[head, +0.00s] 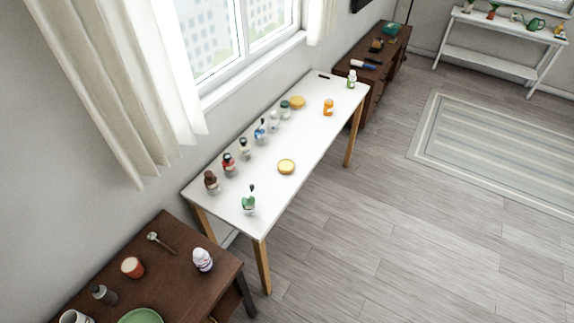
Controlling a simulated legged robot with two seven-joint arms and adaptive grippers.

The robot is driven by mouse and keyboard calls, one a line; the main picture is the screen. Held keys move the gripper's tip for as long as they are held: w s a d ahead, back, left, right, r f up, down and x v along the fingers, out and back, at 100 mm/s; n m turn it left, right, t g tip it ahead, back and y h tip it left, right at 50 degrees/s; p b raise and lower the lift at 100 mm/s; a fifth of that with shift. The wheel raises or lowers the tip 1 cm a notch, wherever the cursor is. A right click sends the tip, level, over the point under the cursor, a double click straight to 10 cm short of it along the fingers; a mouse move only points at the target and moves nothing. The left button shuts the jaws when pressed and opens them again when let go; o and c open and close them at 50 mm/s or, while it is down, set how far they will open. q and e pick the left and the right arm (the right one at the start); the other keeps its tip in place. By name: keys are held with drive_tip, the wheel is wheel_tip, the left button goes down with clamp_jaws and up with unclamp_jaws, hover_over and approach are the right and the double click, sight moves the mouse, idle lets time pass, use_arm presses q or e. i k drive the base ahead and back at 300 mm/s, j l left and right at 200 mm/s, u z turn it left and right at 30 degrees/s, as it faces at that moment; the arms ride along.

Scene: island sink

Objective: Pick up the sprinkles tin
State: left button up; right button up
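No label can be read from here, so I cannot tell for certain which thing is the sprinkles tin. A low round yellow thing (286,167) lies near the middle of the long white table (316,137). A similar round orange-yellow thing (297,102) lies farther back, by the window side. A white container with purplish marks (202,260) stands on the dark brown cabinet (182,235) at lower left. Neither of my grippers shows in the head view.
Several small bottles, including a red and black one (229,164), line the white table's window side. An orange bottle (328,107) and a green-and-white bottle (249,204) stand nearer its open edge. The wooden floor (400,230) right of the table is clear up to a striped rug (500,150).

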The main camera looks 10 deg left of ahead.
sight(328, 106)
drive_tip(key=i+l, duration=0.25)
drive_tip(key=i, duration=0.3)
drive_tip(key=i+l+u, duration=0.1)
drive_tip(key=i, duration=0.45)
drive_tip(key=i+l, duration=0.35)
drive_tip(key=i, duration=0.2)
drive_tip(key=i+l+u, duration=0.1)
drive_tip(key=i+l, duration=0.2)
drive_tip(key=i, duration=0.25)
